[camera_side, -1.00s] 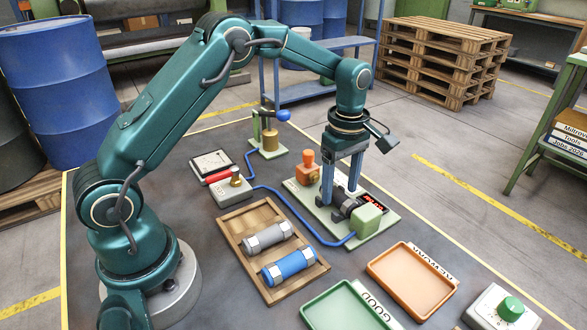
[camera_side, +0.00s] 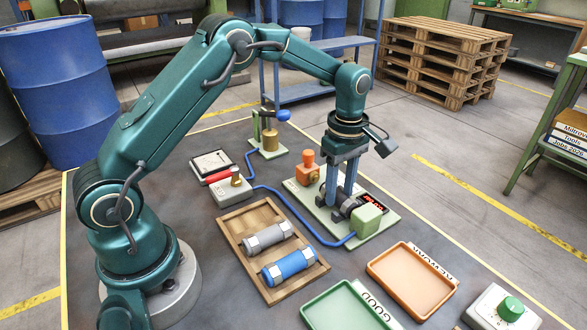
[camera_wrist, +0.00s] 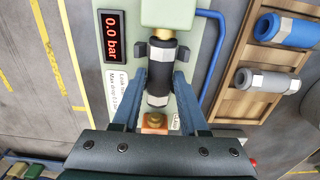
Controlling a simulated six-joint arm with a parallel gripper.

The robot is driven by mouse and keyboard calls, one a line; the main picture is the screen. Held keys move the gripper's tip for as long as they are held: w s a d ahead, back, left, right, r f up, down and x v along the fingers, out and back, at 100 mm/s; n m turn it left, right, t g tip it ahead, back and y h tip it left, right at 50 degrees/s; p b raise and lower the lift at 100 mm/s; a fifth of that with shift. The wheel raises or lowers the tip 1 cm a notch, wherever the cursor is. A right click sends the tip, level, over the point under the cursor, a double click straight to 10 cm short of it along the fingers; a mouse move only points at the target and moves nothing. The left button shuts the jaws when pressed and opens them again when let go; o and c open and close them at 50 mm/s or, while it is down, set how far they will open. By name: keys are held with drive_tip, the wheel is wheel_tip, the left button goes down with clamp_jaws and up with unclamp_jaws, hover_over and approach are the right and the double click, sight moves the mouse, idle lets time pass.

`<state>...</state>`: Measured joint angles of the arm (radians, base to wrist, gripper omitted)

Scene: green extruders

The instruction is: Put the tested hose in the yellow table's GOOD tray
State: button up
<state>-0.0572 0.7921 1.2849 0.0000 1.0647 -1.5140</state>
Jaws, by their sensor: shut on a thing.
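A short black hose (camera_wrist: 161,72) with silver end fittings lies in the test fixture, its far end against the brass fitting on the green block (camera_side: 367,219). It shows in the side view (camera_side: 347,204) partly behind my fingers. My gripper (camera_wrist: 160,60) is shut on the hose, one finger on each side, and points down at the fixture. The fixture display (camera_wrist: 112,36) reads 0.0 bar. The green GOOD tray (camera_side: 347,309) is empty at the front, beside the orange REWORK tray (camera_side: 411,281), also empty.
A wooden tray (camera_side: 239,239) left of the fixture holds a grey hose (camera_side: 268,238) and a blue hose (camera_side: 289,267). An orange clamp (camera_side: 307,168) stands behind the hose. A blue line (camera_side: 290,207) runs to the fixture. A green-knobbed box (camera_side: 510,308) stands at front right.

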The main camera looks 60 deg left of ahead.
sight(340, 192)
drive_tip(key=shift+r, duration=0.1)
drive_tip(key=shift+r, duration=2.45)
drive_tip(key=shift+r, duration=0.1)
wheel_tip(340, 192, up, 8)
drive_tip(key=f, duration=0.1)
drive_tip(key=s+d+g, duration=0.1)
drive_tip(key=s+d, duration=0.6)
drive_tip(key=d, duration=0.3)
drive_tip(key=s+d, duration=0.7)
drive_tip(key=d, duration=0.2)
drive_tip(key=shift+s+d+f, duration=0.1)
drive_tip(key=shift+d+f, duration=0.05)
drive_tip(key=shift+f, duration=3.1)
drive_tip(key=shift+d+f, duration=0.1)
drive_tip(key=shift+f, duration=3.15)
